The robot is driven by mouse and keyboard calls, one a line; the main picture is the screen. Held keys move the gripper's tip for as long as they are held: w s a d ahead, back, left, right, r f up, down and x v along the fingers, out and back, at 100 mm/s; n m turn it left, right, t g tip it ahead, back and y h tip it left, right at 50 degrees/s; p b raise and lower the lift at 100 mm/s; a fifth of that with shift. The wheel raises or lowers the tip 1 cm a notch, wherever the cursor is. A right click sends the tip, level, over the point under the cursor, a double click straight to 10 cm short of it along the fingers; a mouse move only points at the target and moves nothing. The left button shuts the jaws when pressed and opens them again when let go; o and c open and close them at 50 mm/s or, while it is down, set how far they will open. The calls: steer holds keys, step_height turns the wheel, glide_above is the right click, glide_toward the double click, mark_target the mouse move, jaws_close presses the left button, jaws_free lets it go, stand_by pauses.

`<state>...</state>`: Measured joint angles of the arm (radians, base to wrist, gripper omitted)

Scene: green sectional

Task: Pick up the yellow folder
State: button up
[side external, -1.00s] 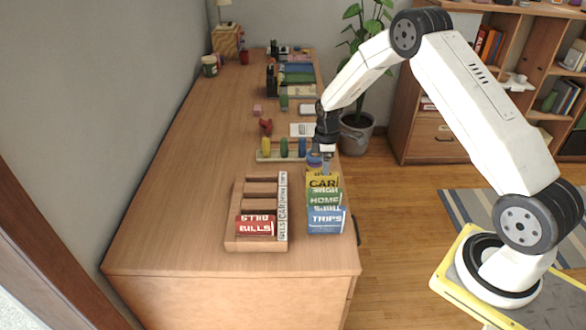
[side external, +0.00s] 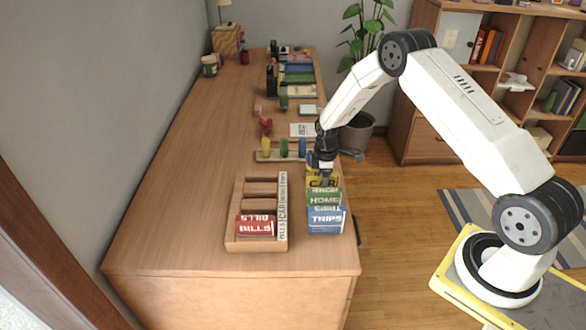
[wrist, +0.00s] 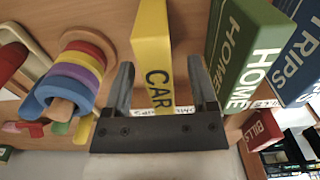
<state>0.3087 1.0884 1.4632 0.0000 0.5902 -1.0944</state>
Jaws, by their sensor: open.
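The yellow folder (side external: 322,180), marked CAR, stands on the desk at the back of a row of folders. In the wrist view the yellow folder (wrist: 152,50) rises between the two fingers of my gripper (wrist: 160,85). My gripper (side external: 323,172) is open, with one finger on either side of the folder and gaps showing beside it. The green HOME folder (wrist: 243,55) is just right of the right finger in the wrist view. The blue TRIPS folder (side external: 326,220) stands in front of the green one. The folder's lower part is hidden in the side view.
A wooden rack (side external: 240,215) with a red BILLS folder (side external: 256,225) and a label strip (side external: 283,205) is to the left. A ring stacker (wrist: 75,75) stands left of my gripper in the wrist view. The desk's left side (side external: 180,200) is clear.

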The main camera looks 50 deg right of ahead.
steer(key=shift+f, duration=0.95)
jaws_close()
